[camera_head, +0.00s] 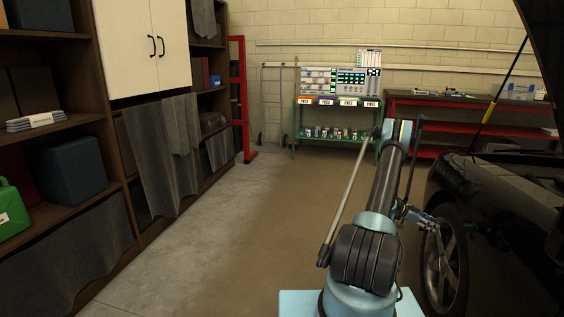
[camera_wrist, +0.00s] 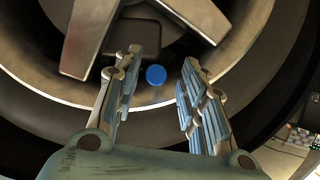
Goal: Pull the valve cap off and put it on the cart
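The valve cap is a small round blue piece (camera_wrist: 156,75) near the rim of the car wheel (camera_wrist: 260,62). In the wrist view my gripper (camera_wrist: 158,80) is open, with one finger on each side of the cap. Clear gaps show between the cap and both fingers, so nothing is held. In the head view my gripper (camera_head: 428,222) is beside the front wheel (camera_head: 445,262) of the dark car; the cap is too small to make out there. I cannot tell which piece of furniture is the cart; a green-framed stand (camera_head: 335,140) holds several items at the back.
The dark car (camera_head: 510,195) fills the right side, its hood raised on a prop. A red workbench (camera_head: 450,102) stands at the back right. Shelves (camera_head: 55,130) with bins line the left wall. A red rack (camera_head: 240,100) stands beyond. The middle floor is clear.

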